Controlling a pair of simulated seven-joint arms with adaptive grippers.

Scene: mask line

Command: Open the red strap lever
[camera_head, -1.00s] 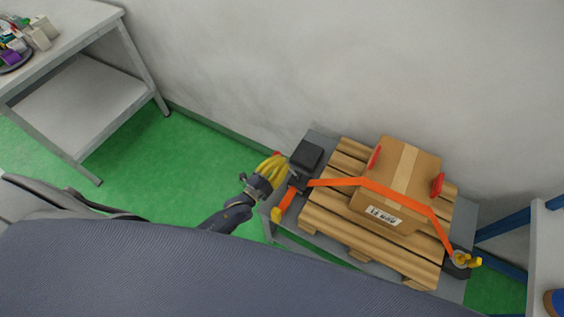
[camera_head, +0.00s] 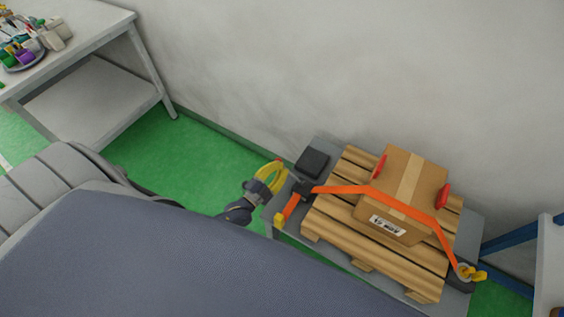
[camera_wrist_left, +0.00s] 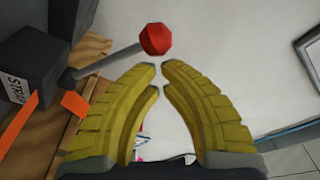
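The strap lever shows in the left wrist view as a red knob (camera_wrist_left: 157,39) on a grey rod (camera_wrist_left: 108,60) that slants out of a dark block labelled STRAP. The orange strap (camera_head: 345,189) runs from the dark ratchet block (camera_head: 312,161) over a cardboard box. My left gripper (camera_head: 281,168) has yellow curved fingers, and their tips (camera_wrist_left: 160,66) almost meet, with nothing between them. The knob is just beyond the tips in the left wrist view; whether they touch is unclear. In the head view the knob is small beside the fingertips. My right gripper is not in view.
The box (camera_head: 402,180) sits on a wooden pallet (camera_head: 345,231) on a grey stand against the wall. Red corner pieces (camera_head: 443,195) sit on the box edges. A white table (camera_head: 75,45) with small items stands at the far left. Green floor lies between.

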